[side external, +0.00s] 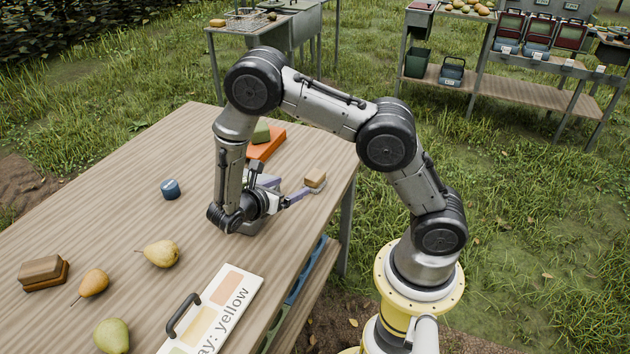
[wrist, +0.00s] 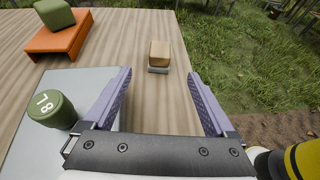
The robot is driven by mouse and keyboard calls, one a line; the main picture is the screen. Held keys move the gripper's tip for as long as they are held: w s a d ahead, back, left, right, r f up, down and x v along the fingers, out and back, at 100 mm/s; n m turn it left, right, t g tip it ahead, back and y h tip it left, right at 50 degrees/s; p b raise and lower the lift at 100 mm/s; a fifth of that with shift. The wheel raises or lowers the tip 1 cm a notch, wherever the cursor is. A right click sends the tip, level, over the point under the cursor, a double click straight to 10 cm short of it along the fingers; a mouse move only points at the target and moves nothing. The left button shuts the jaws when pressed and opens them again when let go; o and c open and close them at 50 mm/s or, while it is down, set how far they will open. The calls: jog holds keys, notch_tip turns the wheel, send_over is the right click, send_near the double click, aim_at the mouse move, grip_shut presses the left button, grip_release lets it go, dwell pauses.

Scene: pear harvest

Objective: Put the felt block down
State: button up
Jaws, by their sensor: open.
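A small tan block with a grey underside (side external: 315,181), likely the felt block, sits on the table near its right edge. In the wrist view the tan block (wrist: 160,53) stands upright, centred just beyond my fingertips, with a gap to each finger. My gripper (side external: 301,193) is open and low over the table, its purple fingers pointing at the block. In the wrist view my gripper (wrist: 160,74) has both fingers spread with nothing between them. The block's far side is hidden.
A green block (wrist: 54,13) rests on an orange stand (wrist: 50,42). A green cylinder (wrist: 50,108) marked 78 stands on a grey plate (wrist: 75,82) left of my fingers. Grass lies beyond the table edge.

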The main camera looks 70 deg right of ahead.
aim_at(313, 176)
jog(key=x, duration=1.3)
jog(key=shift+s+d+f, duration=0.1)
jog(key=shift+d+f, duration=0.15)
grip_shut()
jog(key=shift+r, duration=0.1)
jog(key=shift+r, duration=0.55)
jog(key=s+a+r, duration=0.8)
jog(key=s+r, duration=0.3)
jog(key=shift+s+a+r, duration=0.2)
jog(key=shift+s+r, duration=0.05)
jog(key=shift+r, duration=0.1)
